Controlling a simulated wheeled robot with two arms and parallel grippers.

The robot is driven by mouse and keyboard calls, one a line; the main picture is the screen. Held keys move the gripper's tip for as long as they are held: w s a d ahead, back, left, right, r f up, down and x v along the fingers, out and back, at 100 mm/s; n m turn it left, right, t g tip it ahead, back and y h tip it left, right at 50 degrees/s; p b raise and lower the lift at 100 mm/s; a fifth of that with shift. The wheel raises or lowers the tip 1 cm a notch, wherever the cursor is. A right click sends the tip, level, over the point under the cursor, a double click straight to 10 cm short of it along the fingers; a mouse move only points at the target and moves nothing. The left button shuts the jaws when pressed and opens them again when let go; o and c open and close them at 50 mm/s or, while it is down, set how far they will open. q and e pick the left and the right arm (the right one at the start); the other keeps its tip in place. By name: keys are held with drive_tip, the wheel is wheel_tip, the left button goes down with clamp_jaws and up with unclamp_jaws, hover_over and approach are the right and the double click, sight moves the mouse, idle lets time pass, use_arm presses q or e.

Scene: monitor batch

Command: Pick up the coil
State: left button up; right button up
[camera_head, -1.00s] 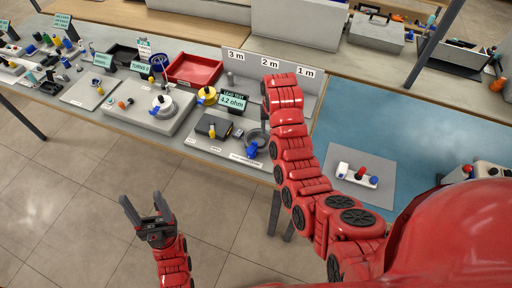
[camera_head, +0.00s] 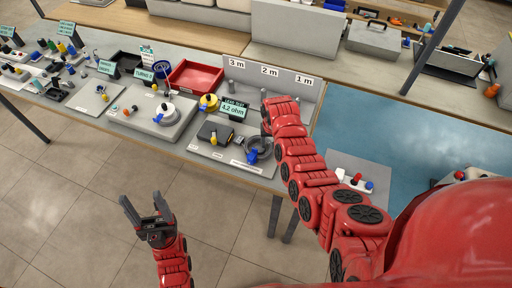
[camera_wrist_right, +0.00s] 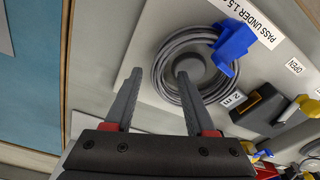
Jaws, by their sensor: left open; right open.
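A grey cable coil (camera_head: 264,143) with a blue clip (camera_head: 252,156) lies on a light board at the bench's front edge, partly behind my right arm. In the right wrist view the coil (camera_wrist_right: 164,62) rings a round grey hub (camera_wrist_right: 190,62). My right gripper (camera_wrist_right: 157,77) is open over it. One fingertip appears over the hub and the other just outside the ring; I cannot tell the height. My left gripper (camera_head: 140,199) is open and empty over the floor, in front of the bench.
Beside the coil stand a black tester (camera_head: 214,134) and a 4.2 ohm display (camera_head: 233,110). A yellow coil (camera_head: 209,102), a red tray (camera_head: 194,76) and a panel marked 1 m to 3 m (camera_head: 270,80) are behind. The blue mat (camera_head: 375,125) at right has free room.

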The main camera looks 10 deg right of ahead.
drive_tip(key=shift+c, duration=0.2)
clamp_jaws()
drive_tip(key=shift+r, duration=0.1)
idle(0.4)
drive_tip(key=shift+w+r+b, duration=0.1)
drive_tip(key=shift+r+b, duration=0.55)
drive_tip(key=shift+b, duration=0.1)
drive_tip(key=shift+s+a+r+b, duration=0.2)
drive_tip(key=shift+r+b, duration=0.15)
drive_tip(key=shift+r, duration=0.15)
drive_tip(key=shift+s+a+r+b, duration=0.1)
drive_tip(key=shift+s+r+b, duration=0.05)
drive_tip(key=shift+r+b, duration=0.25)
drive_tip(key=s, duration=0.2)
drive_tip(key=s+a+b, duration=0.1)
drive_tip(key=shift+s+a+r, duration=0.2)
drive_tip(key=shift+s, duration=0.2)
drive_tip(key=s+a+r+p, duration=0.1)
drive_tip(key=s+a+p, duration=0.3)
drive_tip(key=s, duration=0.6)
drive_tip(key=shift+s+r+p, duration=0.2)
drive_tip(key=shift+s+p, duration=0.05)
drive_tip(key=shift+p, duration=0.4)
